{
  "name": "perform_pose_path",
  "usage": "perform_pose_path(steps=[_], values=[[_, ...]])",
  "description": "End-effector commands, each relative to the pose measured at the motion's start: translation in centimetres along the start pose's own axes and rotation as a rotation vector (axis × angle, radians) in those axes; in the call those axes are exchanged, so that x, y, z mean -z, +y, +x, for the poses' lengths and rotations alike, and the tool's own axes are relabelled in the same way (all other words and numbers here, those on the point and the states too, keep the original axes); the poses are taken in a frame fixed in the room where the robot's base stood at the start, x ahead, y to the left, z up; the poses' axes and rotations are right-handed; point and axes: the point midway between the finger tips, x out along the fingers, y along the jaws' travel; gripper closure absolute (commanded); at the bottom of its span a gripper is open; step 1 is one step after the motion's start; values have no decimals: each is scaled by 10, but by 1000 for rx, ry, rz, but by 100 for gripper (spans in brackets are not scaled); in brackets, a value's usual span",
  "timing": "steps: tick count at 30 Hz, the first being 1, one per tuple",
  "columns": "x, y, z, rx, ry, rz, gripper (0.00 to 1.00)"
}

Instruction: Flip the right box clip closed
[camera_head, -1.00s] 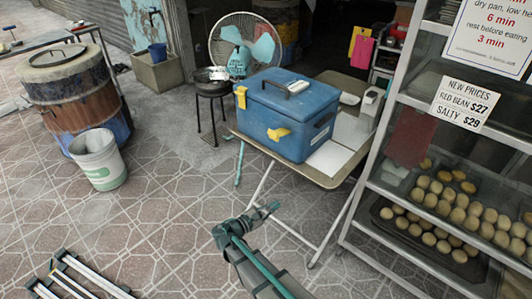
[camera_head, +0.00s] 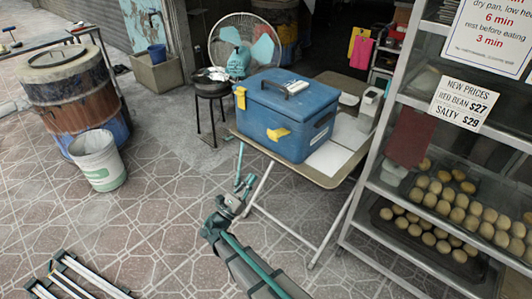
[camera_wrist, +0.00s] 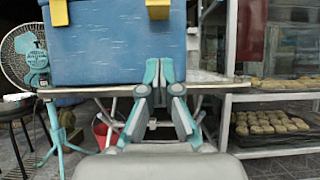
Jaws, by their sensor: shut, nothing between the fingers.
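The blue box (camera_head: 288,115) sits on the folding table, lid down. It has two yellow clips on its front: the left clip (camera_head: 241,97) and the right clip (camera_head: 278,134), which appears to stick out from the box. In the wrist view the box (camera_wrist: 115,50) fills the upper left, with the left clip (camera_wrist: 60,12) and right clip (camera_wrist: 158,8) at the top edge. My gripper (camera_head: 244,184) is in front of the table, below and apart from the box. In the wrist view my gripper (camera_wrist: 159,72) is shut and empty, below the right clip.
The folding table (camera_head: 243,142) has thin legs near my arm. A fan (camera_head: 238,50), a stool (camera_head: 210,88) and a white bucket (camera_head: 98,160) are at the left. The tiled floor between is clear.

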Motion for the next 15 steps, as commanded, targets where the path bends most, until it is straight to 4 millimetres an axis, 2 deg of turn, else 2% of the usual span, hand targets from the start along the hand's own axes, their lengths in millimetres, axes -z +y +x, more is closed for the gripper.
perform_pose_path(steps=[4, 8, 15], values=[[0, 0, 8, 2, 0, 0, 100], [-1, 0, 25, 2, 0, 0, 100], [-1, 0, 71, 3, 0, 0, 100]])
